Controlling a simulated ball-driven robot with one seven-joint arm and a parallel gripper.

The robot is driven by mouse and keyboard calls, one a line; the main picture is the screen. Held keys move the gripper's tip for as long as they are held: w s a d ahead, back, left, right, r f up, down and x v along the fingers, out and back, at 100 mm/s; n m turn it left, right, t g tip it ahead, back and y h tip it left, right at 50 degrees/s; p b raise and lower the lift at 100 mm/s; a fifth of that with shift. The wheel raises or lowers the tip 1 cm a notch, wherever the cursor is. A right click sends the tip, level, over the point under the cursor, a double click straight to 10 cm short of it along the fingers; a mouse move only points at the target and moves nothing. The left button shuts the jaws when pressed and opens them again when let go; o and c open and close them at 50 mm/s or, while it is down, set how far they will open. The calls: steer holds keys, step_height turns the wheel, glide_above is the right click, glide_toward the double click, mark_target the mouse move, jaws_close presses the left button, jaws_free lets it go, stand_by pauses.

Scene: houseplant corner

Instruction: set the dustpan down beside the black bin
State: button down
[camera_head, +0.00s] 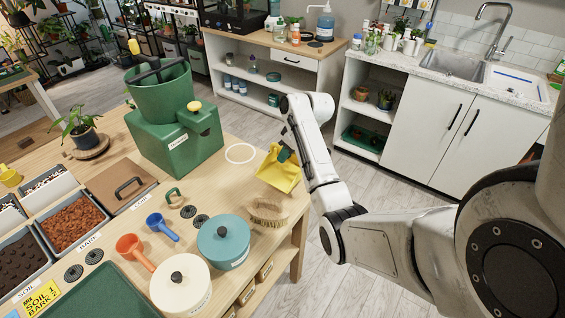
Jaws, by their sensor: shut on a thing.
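The dustpan (277,174) is yellow and tilted, at the right edge of the wooden table, just above the hand brush in the picture. My gripper (287,152) is at the dustpan's upper end, shut on it; the fingers are small and partly hidden by my arm. I cannot tell whether the pan touches the tabletop or hangs just above it. I cannot make out a black bin in this view.
A brush (268,211) lies close to the dustpan. A teal lidded pot (223,242), a cream lidded pot (180,286) and a green box (176,143) stand on the table. A white ring (240,153) marks bare tabletop. Grey floor (352,181) is clear beyond the table.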

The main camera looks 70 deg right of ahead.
steer(key=shift+w+d+f, duration=0.3)
steer(key=shift+w+f, duration=0.35)
steer(key=shift+f, duration=0.2)
steer(key=shift+f+p, duration=0.45)
steer(key=shift+f, duration=1.15)
steer(key=shift+f, duration=0.2)
steer(key=c, duration=1)
jaws_free()
steer(key=shift+r, duration=0.1)
steer(key=v, duration=1.2)
steer(key=shift+w+r+b, duration=0.1)
steer(key=shift+b, duration=0.2)
